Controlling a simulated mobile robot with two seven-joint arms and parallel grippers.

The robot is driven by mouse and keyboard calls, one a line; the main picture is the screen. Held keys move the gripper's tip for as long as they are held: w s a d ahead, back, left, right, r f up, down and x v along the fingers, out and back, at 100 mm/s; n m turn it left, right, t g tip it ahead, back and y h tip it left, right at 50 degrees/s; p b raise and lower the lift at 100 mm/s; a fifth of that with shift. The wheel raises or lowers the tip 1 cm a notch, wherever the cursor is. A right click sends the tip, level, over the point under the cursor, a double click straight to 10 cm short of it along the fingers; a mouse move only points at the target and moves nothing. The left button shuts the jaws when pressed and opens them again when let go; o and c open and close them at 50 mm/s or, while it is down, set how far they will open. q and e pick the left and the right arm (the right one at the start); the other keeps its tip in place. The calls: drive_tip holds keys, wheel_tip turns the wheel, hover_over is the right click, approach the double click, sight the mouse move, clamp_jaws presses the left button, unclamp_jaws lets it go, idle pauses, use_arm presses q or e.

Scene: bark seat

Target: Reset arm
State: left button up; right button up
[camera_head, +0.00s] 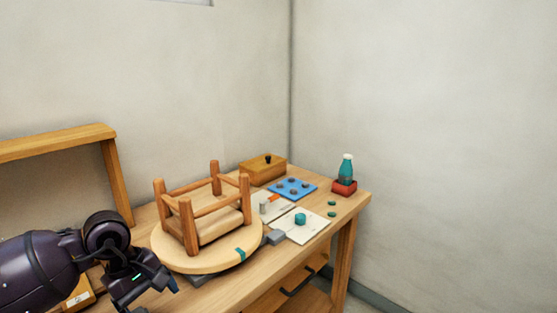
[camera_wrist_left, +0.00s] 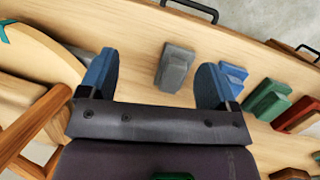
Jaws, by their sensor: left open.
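My left arm comes in from the left in the head view. Its gripper (camera_head: 147,288) is over the table's left part, in front of and left of the upturned stool (camera_head: 190,222). In the left wrist view the two blue fingers (camera_wrist_left: 155,82) are spread apart with nothing held between them. A grey block (camera_wrist_left: 175,68) appears in the gap on the tabletop beyond. The stool stands legs up, its round seat (camera_head: 182,261) flat with a teal strip at the rim. My right gripper is not in view.
The wooden table (camera_head: 263,280) holds a blue tray (camera_head: 291,189), a wooden box (camera_head: 263,169), a white card (camera_head: 301,225) and a teal bottle (camera_head: 346,170) on a red base. Blue (camera_wrist_left: 233,76), green (camera_wrist_left: 268,100) and red (camera_wrist_left: 298,114) blocks lie right of the fingers. A wooden frame (camera_head: 118,180) stands behind.

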use_arm(q)
drive_tip(key=s+d+n+h, duration=0.2)
drive_tip(key=d+h, duration=0.3)
drive_tip(key=d, duration=0.3)
drive_tip(key=s+d+r+n+t+h, duration=0.2)
drive_tip(key=d+r+n+t+h, duration=0.55)
drive_tip(key=n, duration=0.65)
drive_tip(key=w+a+n+t+y, duration=0.2)
drive_tip(key=a+n+t+y, duration=0.55)
drive_tip(key=n+t, duration=0.75)
drive_tip(key=s+a+f+n+g+y, duration=0.6)
drive_tip(key=a+f+n+g+y, duration=0.35)
drive_tip(key=n, duration=1.05)
drive_tip(key=s+f+n+g, duration=0.5)
drive_tip(key=s+f, duration=0.1)
drive_tip(key=s, duration=0.3)
drive_tip(key=s+f+n+g, duration=0.5)
drive_tip(key=s+f, duration=0.1)
drive_tip(key=s, duration=0.4)
drive_tip(key=w+f+t+h, duration=0.1)
drive_tip(key=w+f+t, duration=0.6)
drive_tip(key=f, duration=0.3)
drive_tip(key=shift+w+d+f+m+t, duration=0.15)
drive_tip(key=shift+w+d+m+t, duration=0.15)
drive_tip(key=shift+w+t, duration=0.1)
